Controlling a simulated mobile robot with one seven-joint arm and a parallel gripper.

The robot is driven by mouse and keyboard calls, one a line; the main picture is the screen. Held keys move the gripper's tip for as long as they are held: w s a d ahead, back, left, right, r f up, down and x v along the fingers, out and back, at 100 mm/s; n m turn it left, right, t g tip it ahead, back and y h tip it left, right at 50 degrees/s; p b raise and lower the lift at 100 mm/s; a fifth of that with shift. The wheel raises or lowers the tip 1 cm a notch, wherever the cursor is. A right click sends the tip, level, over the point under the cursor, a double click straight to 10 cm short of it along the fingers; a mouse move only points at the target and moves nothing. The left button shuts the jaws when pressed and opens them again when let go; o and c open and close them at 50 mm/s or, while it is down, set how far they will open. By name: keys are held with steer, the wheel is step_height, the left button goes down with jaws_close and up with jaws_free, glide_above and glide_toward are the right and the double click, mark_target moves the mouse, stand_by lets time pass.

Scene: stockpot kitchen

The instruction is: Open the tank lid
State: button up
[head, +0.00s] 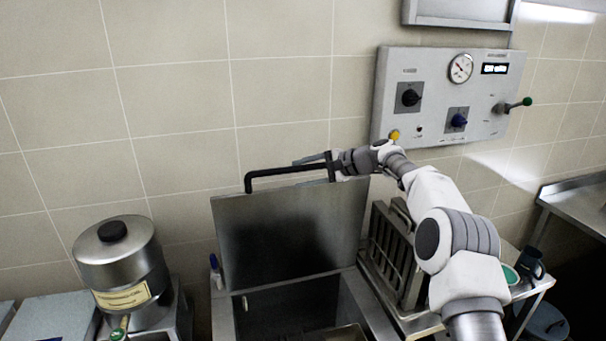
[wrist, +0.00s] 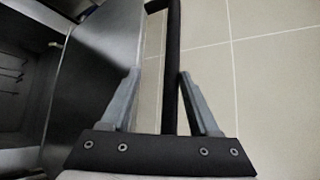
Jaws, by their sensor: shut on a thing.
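The tank lid (head: 290,235) is a dark steel plate. It stands raised, nearly upright, along the back of the tank (head: 225,320), close to the tiled wall. The tank's dark inside shows below it. A black bar handle (head: 285,172) runs along the lid's top edge. My gripper (head: 325,162) is shut on the right part of this handle. In the wrist view the handle (wrist: 173,45) passes between the two grey fingers, and the lid (wrist: 98,85) is to the left. The exact finger contact is hard to see.
A metal pot with a black knob (head: 122,265) stands left of the tank. A small blue-topped bottle (head: 216,272) is at the tank's left edge. A rack (head: 395,255) stands to the right. A control panel (head: 440,95) hangs on the wall above my arm.

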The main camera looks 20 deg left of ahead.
steer(key=b+v, duration=0.4)
steer(key=v, duration=1.3)
steer(key=shift+d+r, duration=0.1)
steer(key=shift+r, duration=0.05)
steer(key=s+d+n+t+h+b, duration=0.15)
steer(key=s+d+h, duration=0.35)
steer(key=s, duration=0.6)
steer(key=s+d+n+t+h, duration=0.15)
steer(key=s+d+h, duration=0.3)
steer(key=s, duration=0.75)
steer(key=s+d+f+n+h, duration=0.1)
steer(key=s+d+f, duration=0.2)
steer(key=s, duration=0.3)
steer(key=s+d+f+n+h+b, duration=0.1)
steer(key=s+d+f, duration=0.3)
steer(key=s+d, duration=0.2)
steer(key=s+d+f+n+t+h, duration=0.1)
steer(key=s+d+f+h, duration=0.1)
steer(key=s, duration=0.6)
steer(key=d+f, duration=0.1)
steer(key=d, duration=0.1)
steer(key=shift+d+f+b, duration=0.2)
steer(key=shift+d+b, duration=0.1)
steer(key=shift+b, duration=0.1)
